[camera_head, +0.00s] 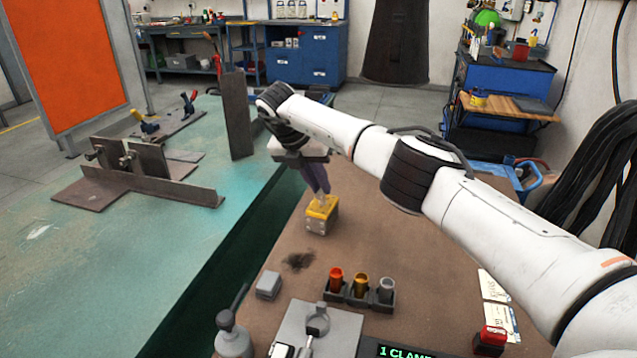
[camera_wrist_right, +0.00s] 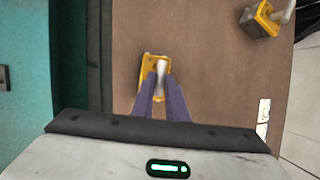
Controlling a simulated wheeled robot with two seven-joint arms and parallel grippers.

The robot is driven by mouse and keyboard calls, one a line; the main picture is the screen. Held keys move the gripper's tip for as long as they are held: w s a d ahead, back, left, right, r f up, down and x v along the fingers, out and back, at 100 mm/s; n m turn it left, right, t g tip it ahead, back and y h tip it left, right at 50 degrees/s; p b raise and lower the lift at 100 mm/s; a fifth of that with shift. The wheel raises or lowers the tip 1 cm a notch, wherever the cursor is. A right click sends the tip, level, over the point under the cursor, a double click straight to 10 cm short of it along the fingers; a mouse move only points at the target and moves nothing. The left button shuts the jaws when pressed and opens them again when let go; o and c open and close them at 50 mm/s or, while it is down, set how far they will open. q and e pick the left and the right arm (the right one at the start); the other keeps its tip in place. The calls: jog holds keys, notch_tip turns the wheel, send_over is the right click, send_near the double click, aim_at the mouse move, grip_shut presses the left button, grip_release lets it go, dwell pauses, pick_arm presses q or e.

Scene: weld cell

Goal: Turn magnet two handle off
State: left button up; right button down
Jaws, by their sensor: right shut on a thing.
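A yellow-topped switch magnet (camera_head: 318,222) stands on the brown bench top, below my right gripper (camera_head: 321,188). In the right wrist view the yellow magnet (camera_wrist_right: 144,68) lies straight ahead of my right gripper (camera_wrist_right: 162,84). Its pale handle (camera_wrist_right: 161,66) is between the purple fingertips, which are shut on it. A second yellow magnet (camera_wrist_right: 262,20) with a pale handle sits at the upper right of the wrist view, apart from the gripper. I cannot read a number on either magnet. My left gripper is not in view.
A green table (camera_head: 110,260) with welded steel plates (camera_head: 150,180) stands at left. On the brown bench are a grey block (camera_head: 268,285), a rack of coloured cups (camera_head: 359,292) and a red button (camera_head: 491,338). The bench around the held magnet is mostly clear.

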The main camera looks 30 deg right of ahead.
jog(key=c, duration=1.7)
grip_release()
jog(key=shift+r, duration=0.1)
jog(key=shift+c, duration=0.2)
jog(key=v, duration=1)
jog(key=shift+s+r, duration=0.1)
jog(key=shift+s, duration=0.05)
